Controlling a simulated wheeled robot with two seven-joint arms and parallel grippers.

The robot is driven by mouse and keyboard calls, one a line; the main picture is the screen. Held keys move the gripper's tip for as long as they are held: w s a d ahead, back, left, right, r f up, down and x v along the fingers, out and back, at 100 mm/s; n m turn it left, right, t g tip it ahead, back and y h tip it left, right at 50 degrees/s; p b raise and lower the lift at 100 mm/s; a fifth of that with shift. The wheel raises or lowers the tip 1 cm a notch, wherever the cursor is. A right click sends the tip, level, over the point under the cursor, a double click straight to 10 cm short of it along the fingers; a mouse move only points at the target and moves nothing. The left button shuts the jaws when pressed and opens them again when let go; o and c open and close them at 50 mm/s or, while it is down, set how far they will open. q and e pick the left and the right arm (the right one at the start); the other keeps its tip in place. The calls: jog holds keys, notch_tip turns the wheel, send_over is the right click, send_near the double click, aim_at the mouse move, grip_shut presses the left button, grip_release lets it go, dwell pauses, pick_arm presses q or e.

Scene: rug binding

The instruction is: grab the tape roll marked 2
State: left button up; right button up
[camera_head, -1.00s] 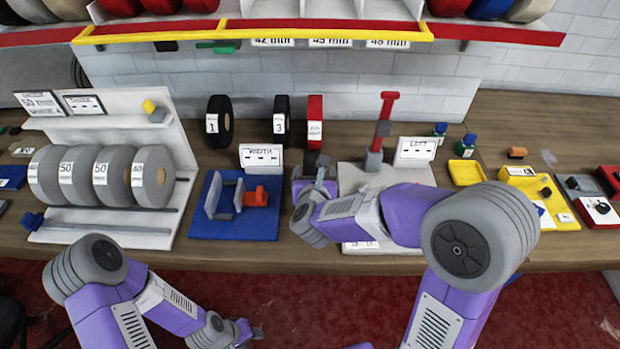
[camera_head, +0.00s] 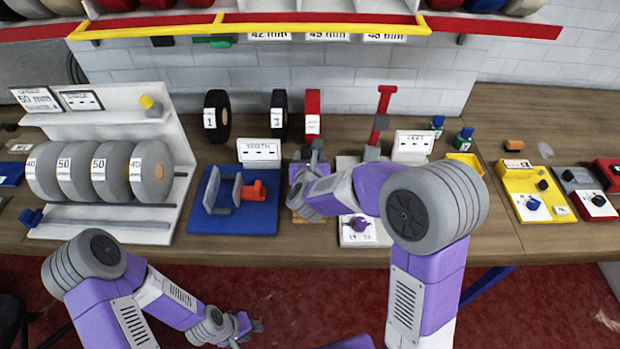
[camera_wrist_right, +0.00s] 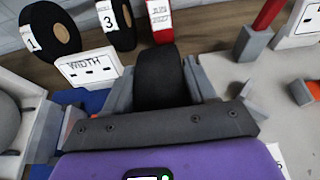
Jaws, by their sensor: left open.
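Among the upright rolls at the back, a black roll marked 1 (camera_head: 217,117), a black roll marked 3 (camera_head: 279,113) and a red roll (camera_head: 313,115) show. No label reading 2 shows. In the right wrist view a black roll (camera_wrist_right: 161,75) fills the space between the grey fingers of my right gripper (camera_wrist_right: 160,90), which look shut on it; its label is hidden. In the head view my right gripper (camera_head: 316,152) is just in front of the red roll. My left gripper (camera_head: 250,326) is open and empty, low in front of the table.
A WIDTH sign (camera_head: 259,151) and a blue fixture (camera_head: 235,222) stand left of my right gripper. A white rack with grey rolls (camera_head: 153,172) is further left. A red post (camera_head: 382,115) and a LEFT sign (camera_head: 413,143) are to the right.

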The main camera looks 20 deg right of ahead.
jog(key=shift+r, duration=0.1)
grip_shut()
